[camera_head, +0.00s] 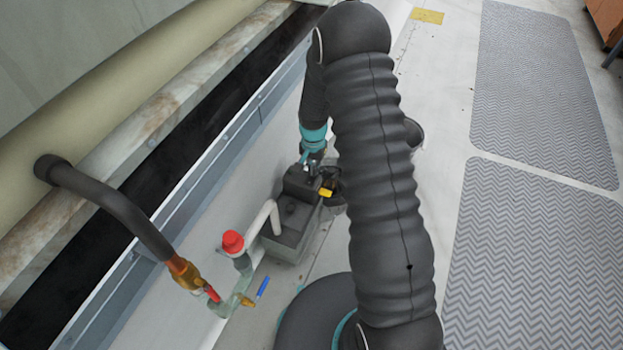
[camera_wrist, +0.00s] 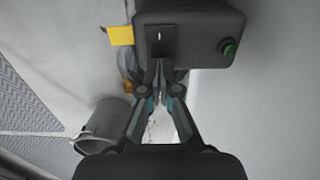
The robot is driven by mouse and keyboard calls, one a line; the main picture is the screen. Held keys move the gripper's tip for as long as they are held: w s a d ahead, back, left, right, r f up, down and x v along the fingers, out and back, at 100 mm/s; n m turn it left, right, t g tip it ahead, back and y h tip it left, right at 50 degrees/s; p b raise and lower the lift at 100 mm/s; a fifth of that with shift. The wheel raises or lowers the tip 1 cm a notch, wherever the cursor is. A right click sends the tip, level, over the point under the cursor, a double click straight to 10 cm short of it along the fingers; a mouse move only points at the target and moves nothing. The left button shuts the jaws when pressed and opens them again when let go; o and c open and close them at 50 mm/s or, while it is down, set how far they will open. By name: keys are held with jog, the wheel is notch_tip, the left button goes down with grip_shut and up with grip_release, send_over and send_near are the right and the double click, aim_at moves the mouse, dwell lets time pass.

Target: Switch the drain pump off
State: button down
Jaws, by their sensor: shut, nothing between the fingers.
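The drain pump (camera_head: 287,232) is a dark grey box on the pale floor beside the cooler wall, with a smaller raised dark housing (camera_head: 300,185) on top. The switch position is too small to tell. My gripper is at the housing in the head view (camera_head: 313,160), partly hidden by my arm.
A yellow tag (camera_head: 326,192) hangs by the housing. A grey bucket (camera_wrist: 100,125) stands close by. Left of the pump are a red-capped pipe (camera_head: 232,243), a blue-handled valve (camera_head: 262,288) and a black hose (camera_head: 120,210). Grey mats (camera_head: 540,90) lie at right.

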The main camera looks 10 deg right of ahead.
jog(key=shift+f+b, duration=0.3)
jog(key=shift+f, duration=0.15)
jog(key=shift+r, duration=0.1)
jog(key=shift+r+p, duration=1.95)
jog(key=shift+r, duration=1.45)
jog(key=shift+s+n, duration=0.2)
jog(key=shift+n, duration=0.2)
jog(key=s+r+n+t, duration=0.2)
jog(key=s+r+n, duration=0.1)
jog(key=s+r, duration=1.2)
jog(key=s+r+n+t, duration=0.3)
jog(key=s+r, duration=1.2)
jog(key=r, duration=0.5)
jog(key=shift+t, duration=0.3)
